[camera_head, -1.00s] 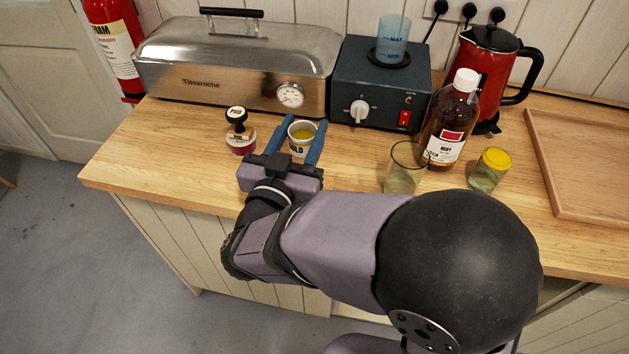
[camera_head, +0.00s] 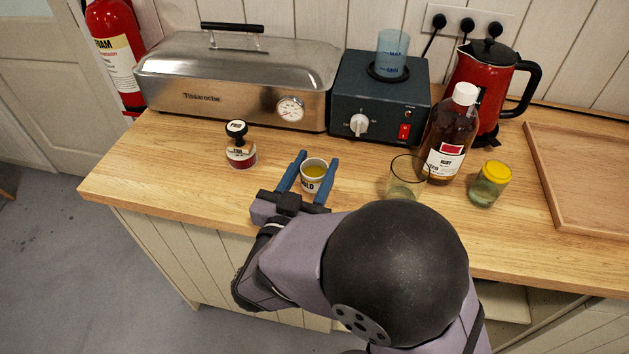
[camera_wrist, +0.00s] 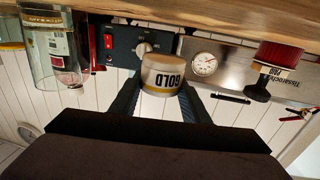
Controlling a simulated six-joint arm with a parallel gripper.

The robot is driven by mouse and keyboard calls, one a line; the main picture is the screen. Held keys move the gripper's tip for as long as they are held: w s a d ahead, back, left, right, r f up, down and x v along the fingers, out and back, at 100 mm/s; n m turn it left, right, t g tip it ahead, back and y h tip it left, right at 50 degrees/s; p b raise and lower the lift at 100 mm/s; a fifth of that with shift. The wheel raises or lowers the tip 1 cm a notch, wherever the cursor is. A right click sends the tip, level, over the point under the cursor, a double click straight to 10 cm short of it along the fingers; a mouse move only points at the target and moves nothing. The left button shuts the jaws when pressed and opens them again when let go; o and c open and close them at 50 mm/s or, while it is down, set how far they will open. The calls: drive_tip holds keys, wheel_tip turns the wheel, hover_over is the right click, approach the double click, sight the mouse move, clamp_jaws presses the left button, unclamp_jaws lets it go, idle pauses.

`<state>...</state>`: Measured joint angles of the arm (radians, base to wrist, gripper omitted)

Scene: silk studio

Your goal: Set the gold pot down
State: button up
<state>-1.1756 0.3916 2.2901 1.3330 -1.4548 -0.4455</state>
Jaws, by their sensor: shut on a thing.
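The gold pot (camera_head: 311,183) is a small white pot with a "GOLD" label and yellow-gold contents. It is between the blue fingers of my gripper (camera_head: 314,168), which is shut on it, over the front part of the wooden counter (camera_head: 200,190). In the wrist view, which is upside down, the gold pot (camera_wrist: 161,75) sits squarely between the fingertips with its label facing the camera. It looks upright. I cannot tell for certain whether its base touches the counter.
A clear glass (camera_head: 405,182), a brown bottle (camera_head: 448,140) and a yellow-lidded jar (camera_head: 489,185) stand to the right. A steel steamer (camera_head: 230,85) and dark heater box (camera_head: 375,100) stand behind.

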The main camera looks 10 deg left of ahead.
sight(314, 183)
drive_tip(key=shift+f, duration=2.05)
drive_tip(key=shift+f, duration=0.15)
drive_tip(key=o, duration=1.1)
drive_tip(key=shift+s, duration=0.1)
drive_tip(key=s, duration=0.4)
drive_tip(key=s+a+b, duration=0.1)
drive_tip(key=s, duration=0.3)
drive_tip(key=s+b, duration=0.1)
drive_tip(key=s, duration=0.2)
drive_tip(key=shift+s+a, duration=0.25)
drive_tip(key=shift+s, duration=0.15)
